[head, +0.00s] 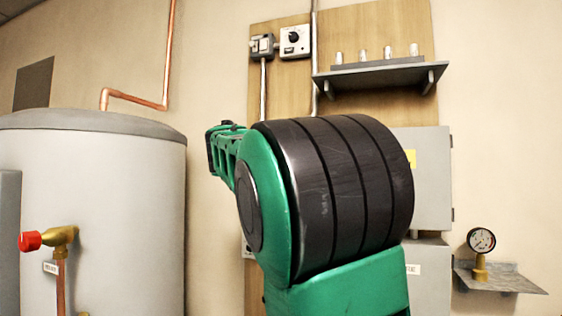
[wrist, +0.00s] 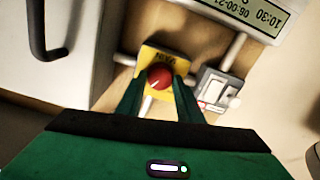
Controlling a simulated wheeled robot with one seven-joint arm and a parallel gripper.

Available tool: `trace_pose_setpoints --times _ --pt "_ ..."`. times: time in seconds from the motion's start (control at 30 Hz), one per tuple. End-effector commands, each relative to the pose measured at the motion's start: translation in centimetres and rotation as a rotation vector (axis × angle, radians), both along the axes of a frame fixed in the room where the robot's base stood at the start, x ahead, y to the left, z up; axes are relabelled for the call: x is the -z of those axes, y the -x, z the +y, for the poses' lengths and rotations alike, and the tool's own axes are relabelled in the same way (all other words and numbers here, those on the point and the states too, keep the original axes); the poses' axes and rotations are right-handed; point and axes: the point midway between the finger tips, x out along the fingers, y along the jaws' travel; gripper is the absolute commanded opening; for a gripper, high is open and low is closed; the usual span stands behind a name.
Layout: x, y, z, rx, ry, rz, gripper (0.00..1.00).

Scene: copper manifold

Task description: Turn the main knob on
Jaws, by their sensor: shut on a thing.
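A red round knob (wrist: 160,77) with a pale pointer mark sits on a yellow plate (wrist: 150,56) in the wrist view. The plate has small dark lettering, upside down and hard to read. My gripper (wrist: 158,84) is shut on the knob, one green finger on each side of it. The pointer mark slants toward the lower left in the wrist view. In the head view, my green and black arm hides the knob, its plate and my gripper.
A grey switch box (wrist: 216,92) sits close to the right of the yellow plate, and a display panel (wrist: 245,14) is above. A grey cabinet with a dark handle (wrist: 42,40) is at left. In the head view, a shelf (head: 380,76) juts from the wooden board.

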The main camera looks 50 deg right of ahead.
Motion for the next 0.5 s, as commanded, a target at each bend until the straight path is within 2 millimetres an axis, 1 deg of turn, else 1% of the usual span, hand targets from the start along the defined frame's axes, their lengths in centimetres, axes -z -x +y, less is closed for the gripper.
trace_pose_setpoints --times 0.03,0.3,0.5 --pt "0.58 -0.11 -0.17 -0.001 -0.021 -0.019 0.11" --pt "0.69 -0.06 -0.22 0.001 -0.069 -0.13 0.11" --pt "0.73 -0.09 -0.18 0.001 -0.085 -0.167 0.11"
